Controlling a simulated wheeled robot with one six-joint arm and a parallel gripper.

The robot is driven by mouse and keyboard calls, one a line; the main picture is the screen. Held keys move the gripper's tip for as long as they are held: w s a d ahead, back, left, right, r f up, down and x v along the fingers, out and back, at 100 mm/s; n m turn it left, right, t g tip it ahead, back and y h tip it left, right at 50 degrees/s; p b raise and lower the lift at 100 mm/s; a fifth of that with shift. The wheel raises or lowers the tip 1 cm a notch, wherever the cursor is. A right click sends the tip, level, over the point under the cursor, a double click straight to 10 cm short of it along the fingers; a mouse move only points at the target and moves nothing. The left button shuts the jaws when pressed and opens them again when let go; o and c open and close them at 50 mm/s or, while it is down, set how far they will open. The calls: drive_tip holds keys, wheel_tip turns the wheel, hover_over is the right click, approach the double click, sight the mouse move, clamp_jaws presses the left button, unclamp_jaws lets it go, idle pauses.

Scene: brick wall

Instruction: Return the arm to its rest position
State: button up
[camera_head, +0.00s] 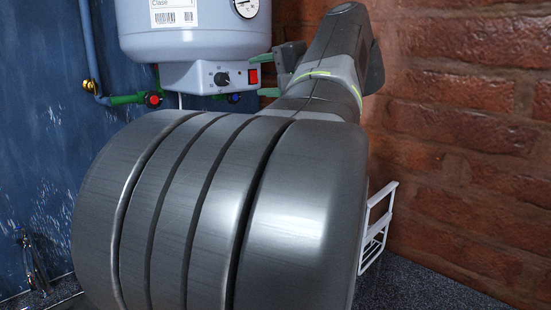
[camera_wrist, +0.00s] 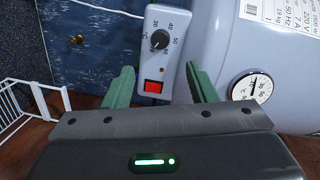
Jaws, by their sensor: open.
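My gripper (camera_wrist: 162,88) shows in the wrist view with its two green fingers spread apart and nothing between them. Behind the gap are the water heater's control panel, with its black knob (camera_wrist: 160,40) and red switch (camera_wrist: 155,87). In the head view my gripper (camera_head: 267,78) is partly hidden by my arm, with green fingertips near the right side of the heater panel. The red switch (camera_head: 253,76) shows just left of the fingers. Whether the fingers touch the panel cannot be told. My large grey arm links fill the middle of the head view.
The grey water heater (camera_head: 193,35) hangs on the blue wall, with a round gauge (camera_head: 246,6). A red valve (camera_head: 153,99) and pipes lie below left. A white wire rack (camera_head: 376,228) stands right, near the brick wall (camera_head: 460,150). A tap (camera_head: 33,265) is lower left.

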drive_tip(key=v, duration=0.2)
drive_tip(key=p, duration=0.4)
approach(224, 80)
drive_tip(key=x, duration=0.8)
drive_tip(key=shift+r, duration=0.2)
drive_tip(key=shift+w+a+f+n+b, duration=0.1)
drive_tip(key=shift+a+f+n+b, duration=0.15)
drive_tip(key=shift+b, duration=0.35)
drive_tip(key=n+b, duration=0.1)
drive_tip(key=n, duration=0.2)
drive_tip(key=shift+d, duration=0.15)
drive_tip(key=shift+n+t+h+b, duration=0.4)
drive_tip(key=shift+n+b, duration=0.05)
drive_tip(key=shift+n, duration=0.4)
drive_tip(key=n+b, duration=0.1)
drive_tip(key=n, duration=0.6)
drive_tip(key=shift+t+h, duration=0.4)
drive_tip(key=shift+n+t, duration=0.4)
drive_tip(key=shift+n, duration=1.3)
